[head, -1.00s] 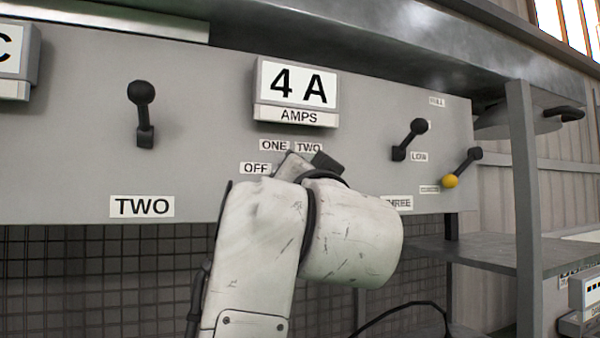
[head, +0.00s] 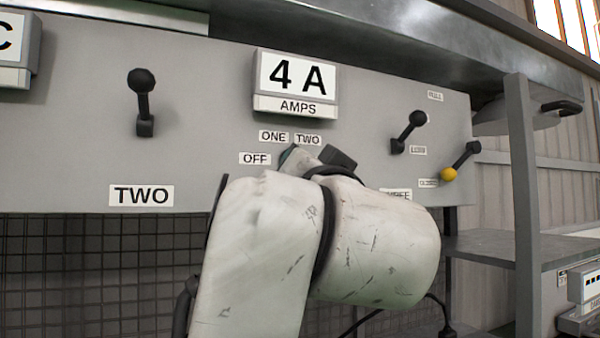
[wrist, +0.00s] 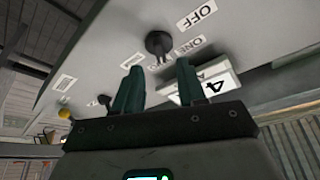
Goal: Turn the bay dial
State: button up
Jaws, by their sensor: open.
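The bay dial is a black round knob (wrist: 159,43) on the grey panel, with OFF, ONE and further labels around it in the wrist view. My gripper (wrist: 159,67) is open, with its two dark green fingers apart and pointing at the panel. The dial shows beyond the gap between the fingertips, and nothing is seen held. In the head view my white arm hides the dial below the OFF label (head: 255,159), the ONE label (head: 273,136) and the TWO label (head: 307,140). Whether the fingers touch the dial cannot be told.
A 4 A AMPS display (head: 296,87) sticks out above the dial. A black lever (head: 142,104) stands to the left; another black lever (head: 408,132) and a yellow-tipped lever (head: 461,161) are to the right. A grey post (head: 522,200) and shelf stand further right.

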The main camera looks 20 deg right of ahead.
jog(key=b+v, duration=0.1)
jog(key=v, duration=0.5)
jog(key=shift+s, duration=0.2)
jog(key=shift+f, duration=0.15)
